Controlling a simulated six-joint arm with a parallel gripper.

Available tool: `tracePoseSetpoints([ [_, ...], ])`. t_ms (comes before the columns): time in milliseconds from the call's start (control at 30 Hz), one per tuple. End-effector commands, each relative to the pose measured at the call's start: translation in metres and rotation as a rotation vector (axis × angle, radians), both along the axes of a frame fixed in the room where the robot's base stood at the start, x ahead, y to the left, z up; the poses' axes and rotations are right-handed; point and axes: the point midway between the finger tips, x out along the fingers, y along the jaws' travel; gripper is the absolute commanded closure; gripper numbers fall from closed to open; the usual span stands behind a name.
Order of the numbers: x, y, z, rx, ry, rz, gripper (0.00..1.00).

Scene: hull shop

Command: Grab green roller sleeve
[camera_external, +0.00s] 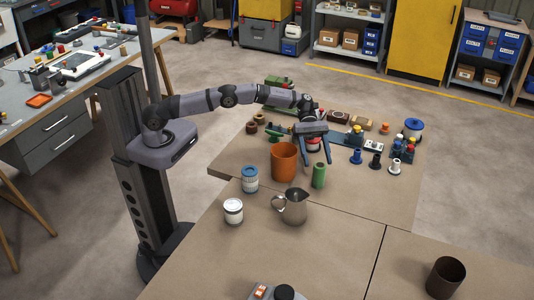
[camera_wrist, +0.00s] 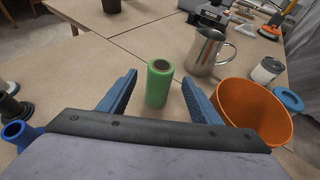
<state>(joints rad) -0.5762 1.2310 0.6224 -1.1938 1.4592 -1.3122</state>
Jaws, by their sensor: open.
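The green roller sleeve (camera_external: 319,176) stands upright on the table, just right of the orange cup. In the wrist view the green roller sleeve (camera_wrist: 158,84) is upright with a dark hollow top, in the gap between the blue fingers and beyond them. My gripper (camera_external: 317,163) is open and points down over the table, close to the sleeve. In the wrist view my gripper (camera_wrist: 158,88) has its two blue fingers spread and nothing held between them.
An orange cup (camera_wrist: 256,108) stands close to the right finger. A metal pitcher (camera_external: 292,206) stands in front of the sleeve. Dark and blue spools (camera_external: 375,161) stand to the right. The table's right front is mostly clear.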

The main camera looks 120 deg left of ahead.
Motion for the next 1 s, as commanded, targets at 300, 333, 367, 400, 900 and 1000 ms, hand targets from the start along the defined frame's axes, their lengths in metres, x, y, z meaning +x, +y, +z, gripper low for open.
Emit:
tracePoseSetpoints([
  [300,0.0,0.0,-0.008,-0.001,0.002,0.001,0.42],
  [333,0.0,0.0,-0.011,-0.001,0.002,0.001,0.42],
  [367,0.0,0.0,-0.014,-0.002,0.002,0.001,0.42],
  [400,0.003,-0.005,-0.015,0.0,0.0,-0.001,0.42],
  [900,0.026,-0.039,-0.032,0.0,0.0,0.001,0.42],
  [1000,0.025,-0.039,-0.032,0.0,0.0,0.001,0.42],
])
